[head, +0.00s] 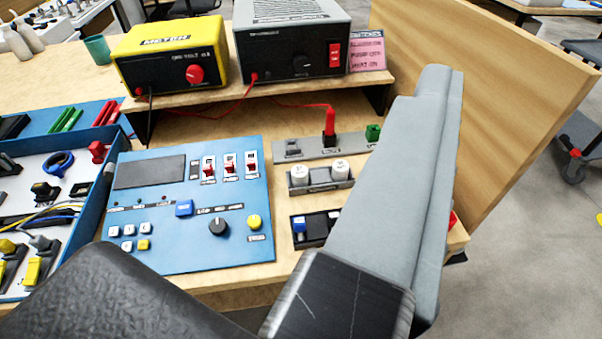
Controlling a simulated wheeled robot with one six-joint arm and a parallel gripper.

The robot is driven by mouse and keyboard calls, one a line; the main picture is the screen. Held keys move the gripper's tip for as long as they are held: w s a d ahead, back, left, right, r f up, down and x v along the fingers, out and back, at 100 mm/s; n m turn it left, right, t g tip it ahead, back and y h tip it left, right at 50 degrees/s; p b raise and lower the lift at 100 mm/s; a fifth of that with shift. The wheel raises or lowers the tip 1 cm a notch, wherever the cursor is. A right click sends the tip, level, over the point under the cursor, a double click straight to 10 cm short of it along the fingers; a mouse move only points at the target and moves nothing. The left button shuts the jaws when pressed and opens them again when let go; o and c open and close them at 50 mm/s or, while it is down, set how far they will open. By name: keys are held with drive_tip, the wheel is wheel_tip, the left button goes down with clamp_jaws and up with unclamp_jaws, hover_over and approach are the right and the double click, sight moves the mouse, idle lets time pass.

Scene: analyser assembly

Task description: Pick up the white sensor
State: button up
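Two white round-topped sensors stand side by side in a dark grey holder (322,186) right of the blue panel. The left white sensor is here (299,176) and the right white sensor is here (340,171). Dark lettering marks their tops. My gripper (432,85) reaches up from the bottom centre, its long grey fingers passing to the right of the holder. I see the fingers from the side, lying close together, so their opening is hidden. Nothing shows held at their tips. The fingers hide the bench just right of the sensors.
A blue control panel (150,225) and a blue parts tray (98,200) lie left. Behind stand a grey strip (285,155) with a red plug (329,122), and a shelf with a yellow meter (170,52) and grey power unit (290,40). A wooden partition (500,90) bounds the right.

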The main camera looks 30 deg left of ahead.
drive_tip(key=shift+o, duration=0.5)
drive_tip(key=n+g+y, duration=0.2)
drive_tip(key=n+g, duration=0.7)
drive_tip(key=g, duration=0.6)
hover_over(300, 171)
drive_tip(key=s+d, duration=0.3)
drive_tip(key=d, duration=0.1)
wheel_tip(300, 171, down, 14)
drive_tip(key=x, duration=1.1)
drive_tip(key=a+x, duration=0.1)
drive_tip(key=x, duration=0.5)
drive_tip(key=shift+s, duration=0.3)
drive_tip(key=c, duration=1.1)
